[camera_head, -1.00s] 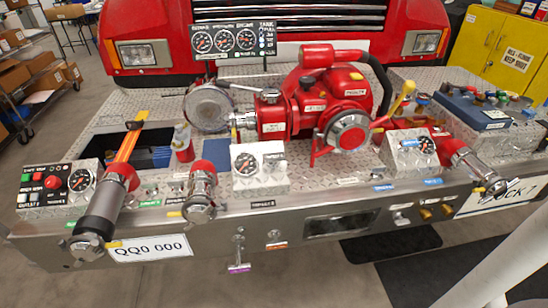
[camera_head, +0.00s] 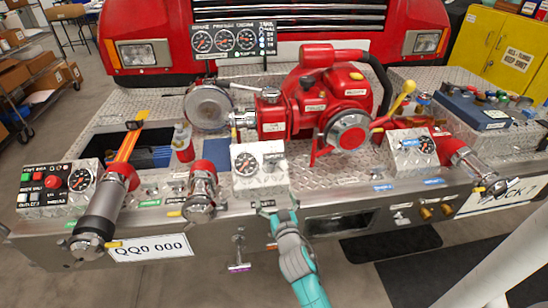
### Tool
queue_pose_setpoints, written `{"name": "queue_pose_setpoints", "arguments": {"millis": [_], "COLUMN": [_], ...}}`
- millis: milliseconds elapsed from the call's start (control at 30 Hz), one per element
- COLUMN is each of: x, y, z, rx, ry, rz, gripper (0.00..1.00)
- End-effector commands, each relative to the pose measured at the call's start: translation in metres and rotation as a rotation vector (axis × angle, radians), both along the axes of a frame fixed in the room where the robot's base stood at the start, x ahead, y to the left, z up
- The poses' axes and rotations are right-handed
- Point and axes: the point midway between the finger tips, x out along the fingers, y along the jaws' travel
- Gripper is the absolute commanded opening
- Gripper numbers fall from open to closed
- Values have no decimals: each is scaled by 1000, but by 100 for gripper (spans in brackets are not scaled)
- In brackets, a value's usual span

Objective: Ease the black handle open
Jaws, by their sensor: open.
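My gripper (camera_head: 277,206) is open at the front edge of the chrome bumper, just below the small gauge box (camera_head: 258,172). It comes up from the bottom of the picture on my teal arm. The gap between its fingers is too small to make out. I cannot clearly pick out a black handle. My gripper and wrist cover part of the bumper front, where a small fitting with an orange label (camera_head: 272,246) still partly shows. A silver T-shaped pull (camera_head: 239,245) with a purple label hangs to the left, apart from the gripper.
The red pump (camera_head: 318,105) stands behind the gauge box. Chrome outlets (camera_head: 202,190) jut out to the left, with a long grey nozzle (camera_head: 104,213) farther left. A yellow-knobbed lever (camera_head: 402,95) rises at right. A white pole crosses the lower right. The floor in front is open.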

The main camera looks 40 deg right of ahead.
Motion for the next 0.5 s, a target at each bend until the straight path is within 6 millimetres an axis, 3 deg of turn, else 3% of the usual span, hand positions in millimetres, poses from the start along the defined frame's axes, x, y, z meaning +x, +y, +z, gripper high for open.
{"name": "queue_pose_setpoints", "arguments": {"millis": [100, 200, 500], "x": [20, 28, 45], "y": [-29, -42, -59], "z": [20, 29, 34], "rx": [-6, -8, -8], "ry": [-24, -34, -40], "rz": [-49, -73, -88], "gripper": [100, 100, 100]}}
